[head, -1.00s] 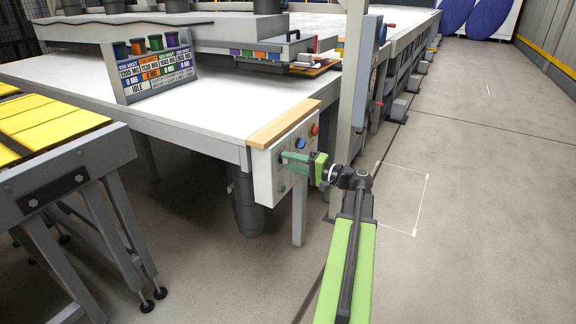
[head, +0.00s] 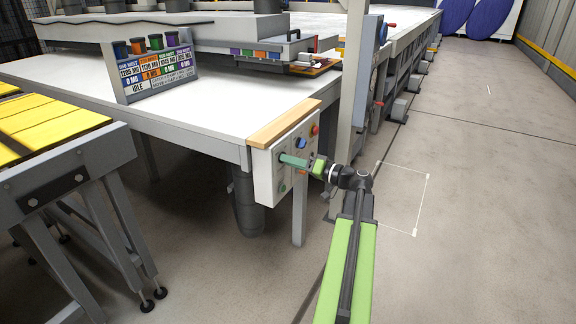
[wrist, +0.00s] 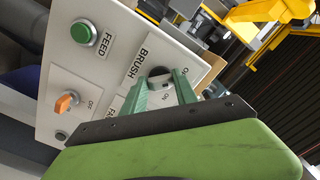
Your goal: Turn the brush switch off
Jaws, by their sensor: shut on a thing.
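The brush switch (wrist: 158,73) is a dark knob beside the BRUSH label on a pale control box (wrist: 60,55). My gripper (wrist: 162,80) has its two green fingers shut on this knob, one on each side. The ON mark shows between the fingers, and another mark beside the right finger is partly covered, so I cannot tell the knob's setting. In the head view my gripper (head: 284,159) is at the face of the control box (head: 263,182), and its fingers hide the knob.
A green FEED button (wrist: 84,32) and an orange switch (wrist: 67,102) sit on the same panel. In the head view a blue knob (head: 300,142) and a red button (head: 315,130) are close above my gripper. A wooden strip (head: 285,123) tops the box. Open floor lies right.

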